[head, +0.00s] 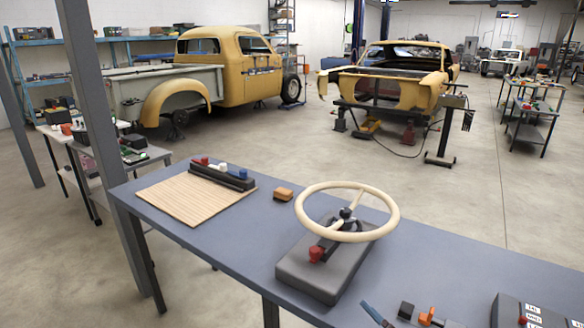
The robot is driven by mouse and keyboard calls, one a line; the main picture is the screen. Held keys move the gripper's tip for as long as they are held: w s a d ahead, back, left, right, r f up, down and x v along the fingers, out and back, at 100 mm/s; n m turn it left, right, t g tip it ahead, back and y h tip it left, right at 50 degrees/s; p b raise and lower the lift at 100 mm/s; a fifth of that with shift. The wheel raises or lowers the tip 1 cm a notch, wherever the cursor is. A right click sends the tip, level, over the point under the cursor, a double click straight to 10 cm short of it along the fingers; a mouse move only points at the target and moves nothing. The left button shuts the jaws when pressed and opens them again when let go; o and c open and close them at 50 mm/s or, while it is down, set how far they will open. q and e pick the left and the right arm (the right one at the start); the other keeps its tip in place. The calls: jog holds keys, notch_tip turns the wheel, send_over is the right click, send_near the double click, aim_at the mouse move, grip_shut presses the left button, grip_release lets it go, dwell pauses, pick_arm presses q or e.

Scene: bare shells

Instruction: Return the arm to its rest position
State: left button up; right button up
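Neither of my grippers and no part of my arms shows in the head view. The blue-grey workbench (235,245) runs across the front. On it a cream steering wheel (388,232) sits tilted on a dark post above a grey block (305,275), with a red knob (317,254) at the post's lower end.
A wooden slatted mat (180,203), a dark rack (222,178) with red, white and blue tops, and a tan block (283,194) lie on the bench. Small tools and a dark box (510,312) are at its front right. A grey post (90,100) stands left. Yellow vehicles stand behind on open floor.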

jog(key=s+d+f+m+g+h, duration=0.4)
jog(key=s+d+f+m+h, duration=0.9)
jog(key=f, duration=0.6)
jog(key=s+d, duration=0.2)
jog(key=s, duration=0.1)
jog(key=shift+s+d+f+g, duration=0.15)
jog(key=shift+d+g, duration=0.2)
jog(key=shift+g, duration=0.05)
